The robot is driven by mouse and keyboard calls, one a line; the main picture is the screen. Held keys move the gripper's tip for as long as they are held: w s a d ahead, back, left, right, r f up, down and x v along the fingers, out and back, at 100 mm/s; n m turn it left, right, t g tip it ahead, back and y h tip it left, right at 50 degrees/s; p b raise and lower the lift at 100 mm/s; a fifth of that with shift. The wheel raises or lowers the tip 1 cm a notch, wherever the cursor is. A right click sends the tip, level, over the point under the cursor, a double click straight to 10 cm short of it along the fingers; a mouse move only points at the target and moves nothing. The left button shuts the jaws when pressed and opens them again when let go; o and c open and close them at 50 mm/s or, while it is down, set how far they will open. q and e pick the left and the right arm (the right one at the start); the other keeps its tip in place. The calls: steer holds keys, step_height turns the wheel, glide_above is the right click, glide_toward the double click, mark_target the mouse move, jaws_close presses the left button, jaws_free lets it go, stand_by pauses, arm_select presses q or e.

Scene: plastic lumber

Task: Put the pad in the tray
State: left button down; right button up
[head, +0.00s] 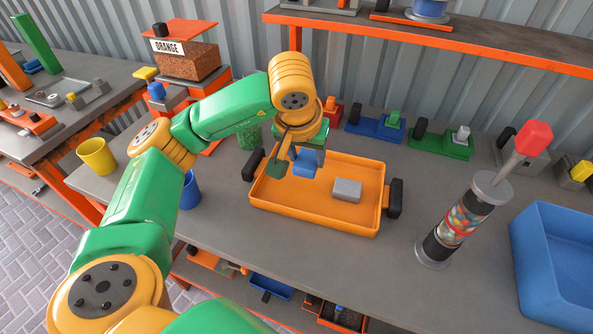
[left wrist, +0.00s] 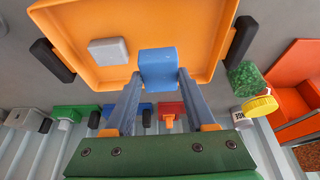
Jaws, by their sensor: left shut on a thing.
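The orange tray (head: 300,210) with black side handles lies on the grey bench, and fills the top of the left wrist view (left wrist: 75,20). My left gripper (head: 304,158) is above the tray's far left part, pointing down. It is shut on a blue block, apparently the pad (head: 305,166). In the left wrist view the pad (left wrist: 158,66) sits between the two fingertips (left wrist: 159,82). A light grey block (head: 347,190) rests on the tray floor, right of the pad, and shows in the left wrist view (left wrist: 109,50). My right gripper is not in view.
A blue cup (head: 189,192) and yellow cup (head: 97,156) stand left of the tray. A bead-filled cylinder (head: 462,222) and blue bin (head: 555,262) stand to its right. Blue (head: 375,127) and green (head: 440,143) fixtures line the back under an orange-edged shelf (head: 430,42).

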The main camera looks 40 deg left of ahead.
arm_select(q)
steer(key=a+f, duration=0.3)
steer(key=f, duration=0.1)
steer(key=shift+w+a+f, duration=0.1)
steer(key=shift+w+a, duration=0.15)
steer(key=shift+w, duration=0.05)
step_height(320, 180, down, 3)
steer(key=shift+r+p, duration=0.15)
steer(key=shift+p, duration=0.45)
steer(key=shift+w+f, duration=0.1)
steer(key=shift+f, duration=0.15)
steer(key=shift+f+b, duration=0.15)
steer(key=shift+b, duration=0.15)
steer(key=shift+c, duration=1.2)
jaws_free()
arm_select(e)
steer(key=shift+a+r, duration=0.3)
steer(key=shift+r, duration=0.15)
